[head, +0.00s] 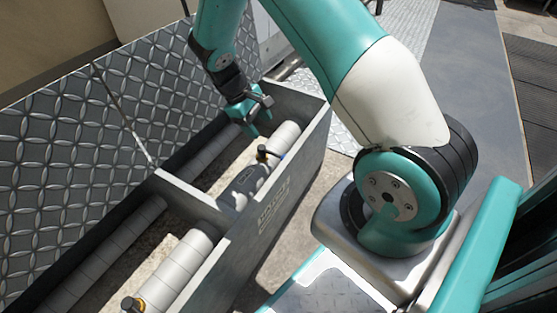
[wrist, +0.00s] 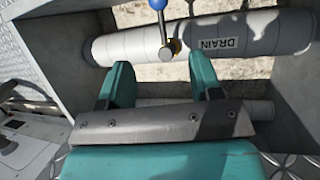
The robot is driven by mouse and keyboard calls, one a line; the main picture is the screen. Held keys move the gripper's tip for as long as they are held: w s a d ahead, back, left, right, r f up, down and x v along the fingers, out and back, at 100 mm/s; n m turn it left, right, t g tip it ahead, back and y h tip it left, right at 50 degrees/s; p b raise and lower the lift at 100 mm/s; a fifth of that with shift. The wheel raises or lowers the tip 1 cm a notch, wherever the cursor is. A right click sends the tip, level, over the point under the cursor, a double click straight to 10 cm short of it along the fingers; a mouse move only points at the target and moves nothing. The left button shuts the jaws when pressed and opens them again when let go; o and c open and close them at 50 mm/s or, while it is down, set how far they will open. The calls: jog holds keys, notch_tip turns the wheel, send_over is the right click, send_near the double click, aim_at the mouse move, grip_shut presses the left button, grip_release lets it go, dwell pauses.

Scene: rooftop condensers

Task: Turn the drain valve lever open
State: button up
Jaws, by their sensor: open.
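The drain valve lever (wrist: 161,22) has a blue grip and a metal stem, and its grip runs off the top edge of the wrist view. It stands across the pipe at a small brass-coloured fitting. The pale lagged pipe (wrist: 120,47) carries a DRAIN label (wrist: 222,43) to the right of the lever. My gripper (wrist: 160,65) is open and empty, its two teal fingers below the lever and apart from it. In the head view my gripper (head: 259,118) hangs over the far part of the trough, beyond the valve (head: 264,154) on the nearer pipe.
The grey metal trough (head: 308,133) has walls on both sides and a divider (head: 187,190). A raised tread-plate lid (head: 70,170) stands along its left. Another valve (head: 131,304) sits on a pipe in the near compartment. Open floor (head: 290,225) lies right of the trough.

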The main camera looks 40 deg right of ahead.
aim_at(280, 156)
jog(key=b+x, duration=0.7)
jog(key=x, duration=0.6)
grip_shut()
